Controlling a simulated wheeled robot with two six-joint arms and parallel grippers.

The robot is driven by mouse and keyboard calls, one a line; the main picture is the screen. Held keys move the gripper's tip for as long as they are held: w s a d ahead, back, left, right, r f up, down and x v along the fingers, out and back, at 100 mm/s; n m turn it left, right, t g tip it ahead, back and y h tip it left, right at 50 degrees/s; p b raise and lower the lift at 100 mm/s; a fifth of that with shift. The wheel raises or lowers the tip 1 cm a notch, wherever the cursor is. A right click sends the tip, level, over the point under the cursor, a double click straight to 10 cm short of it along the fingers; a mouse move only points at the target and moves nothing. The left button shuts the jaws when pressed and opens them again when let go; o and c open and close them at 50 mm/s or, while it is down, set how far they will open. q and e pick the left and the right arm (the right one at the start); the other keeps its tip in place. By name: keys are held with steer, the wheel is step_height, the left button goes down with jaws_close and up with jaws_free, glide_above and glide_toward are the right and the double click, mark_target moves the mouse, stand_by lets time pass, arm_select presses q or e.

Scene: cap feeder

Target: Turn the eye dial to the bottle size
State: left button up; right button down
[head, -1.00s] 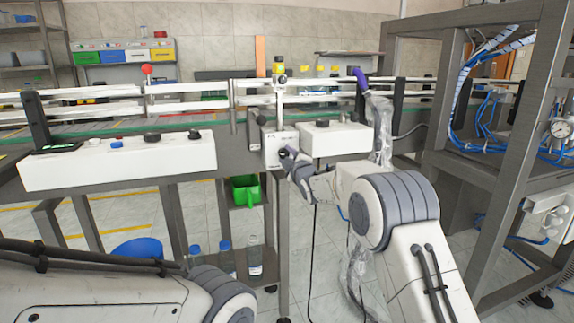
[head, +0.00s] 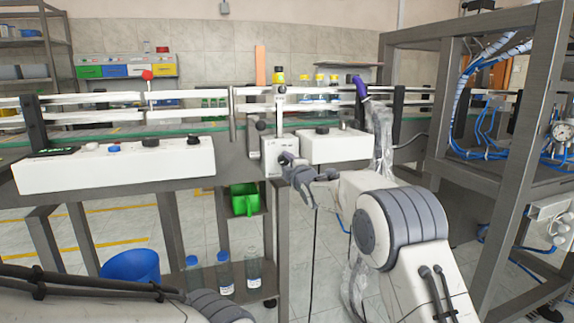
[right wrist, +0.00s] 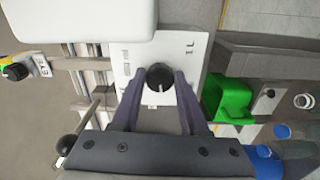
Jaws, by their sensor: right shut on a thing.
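The eye dial is a black round knob (right wrist: 160,77) on a white box (right wrist: 140,52). The box face has a "1L" mark and other marks too small to read. In the head view the box (head: 279,143) stands at the conveyor's front edge, with the dial hidden behind my gripper. My right gripper (right wrist: 160,85) is shut on the knob, one finger at each side; it also shows in the head view (head: 288,163). A post with a yellow-and-black top (head: 279,75) rises above the box; an "EYE" label (right wrist: 41,66) shows in the wrist view. My left gripper is out of view.
White control boxes stand left (head: 110,165) and right (head: 336,147) of the dial box. A green bin (head: 244,199) hangs below. Several clear bottles (head: 225,273) and a blue bucket (head: 131,266) are lower down. A dark metal frame (head: 460,165) stands at the right.

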steer(key=shift+c, duration=2.1)
jaws_free()
steer(key=v, duration=1)
steer(key=shift+s+d, duration=0.15)
steer(key=shift+s, duration=0.05)
